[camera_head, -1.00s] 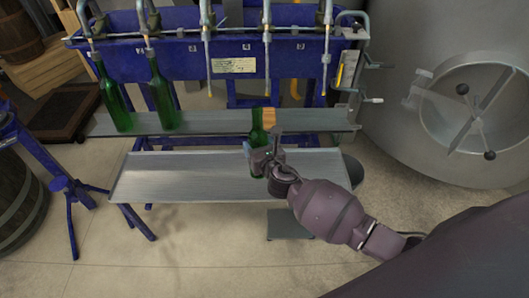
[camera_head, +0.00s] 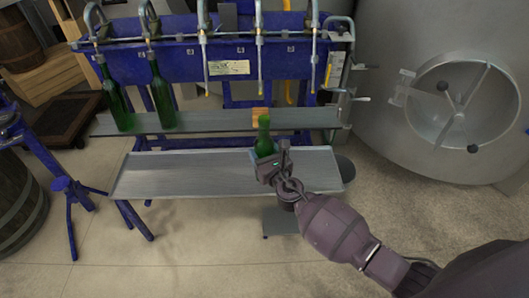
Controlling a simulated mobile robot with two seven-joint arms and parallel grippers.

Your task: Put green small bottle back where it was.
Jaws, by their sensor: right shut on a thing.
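The small green bottle (camera_head: 264,140) is upright in my right gripper (camera_head: 268,160), which is shut on it. The gripper hides its lower part. In the picture it overlaps the right part of the lower metal tray (camera_head: 190,176), and I cannot tell whether its base touches the tray. My left gripper is not in view.
Two taller green bottles (camera_head: 114,100) and (camera_head: 161,98) stand under the left spouts of the blue filler trough (camera_head: 170,65). A large steel tank (camera_head: 400,130) stands on the right. A barrel (camera_head: 22,205) and blue stand (camera_head: 70,190) are at the left.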

